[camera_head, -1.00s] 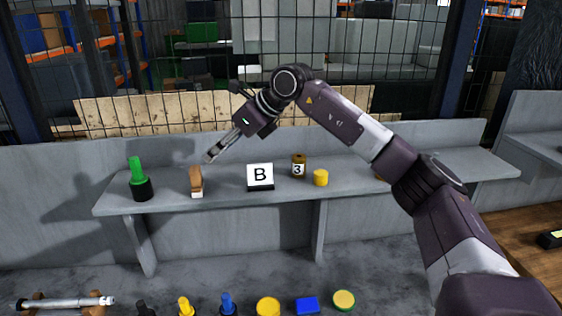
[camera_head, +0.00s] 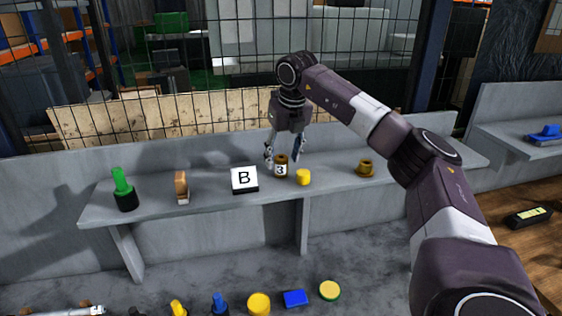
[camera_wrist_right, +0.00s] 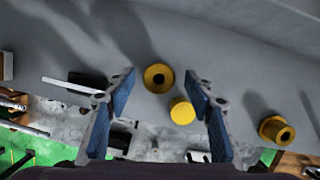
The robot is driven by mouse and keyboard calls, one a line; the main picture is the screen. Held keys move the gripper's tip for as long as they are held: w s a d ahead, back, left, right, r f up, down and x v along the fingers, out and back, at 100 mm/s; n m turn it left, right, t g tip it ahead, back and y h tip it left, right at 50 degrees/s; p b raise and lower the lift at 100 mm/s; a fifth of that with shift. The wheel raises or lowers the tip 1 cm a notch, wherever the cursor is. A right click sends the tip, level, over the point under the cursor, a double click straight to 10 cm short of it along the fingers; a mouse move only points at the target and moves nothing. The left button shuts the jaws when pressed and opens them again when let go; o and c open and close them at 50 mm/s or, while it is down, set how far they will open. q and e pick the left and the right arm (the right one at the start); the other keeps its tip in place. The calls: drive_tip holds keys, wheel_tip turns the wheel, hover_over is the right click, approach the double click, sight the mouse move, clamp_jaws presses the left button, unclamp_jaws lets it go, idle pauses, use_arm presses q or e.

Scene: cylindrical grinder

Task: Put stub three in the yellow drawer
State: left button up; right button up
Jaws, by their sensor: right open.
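Stub three (camera_head: 281,169), a small brown-gold cylinder with a white "3" label, stands upright on the grey shelf. My right gripper (camera_head: 284,158) is open above the shelf, with its fingers pointing down and appearing on either side of the stub in the head view. In the right wrist view stub three (camera_wrist_right: 158,78) shows from above as a gold ring with a dark hole, between and slightly beyond the open blue-padded fingertips (camera_wrist_right: 161,83). I cannot tell if a finger touches it. No yellow drawer and no left gripper show.
A plain yellow cylinder (camera_head: 303,177) stands close to the right of stub three. A "B" block (camera_head: 244,179) is to its left, with a brown block (camera_head: 181,187) and green-topped piece (camera_head: 123,188) farther left. A gold flanged piece (camera_head: 366,168) stands right.

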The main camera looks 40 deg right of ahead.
drive_tip(key=shift+p+x, duration=0.3)
drive_tip(key=shift+x, duration=0.95)
drive_tip(key=shift+w+r, duration=0.1)
drive_tip(key=shift+r, duration=0.05)
clamp_jaws()
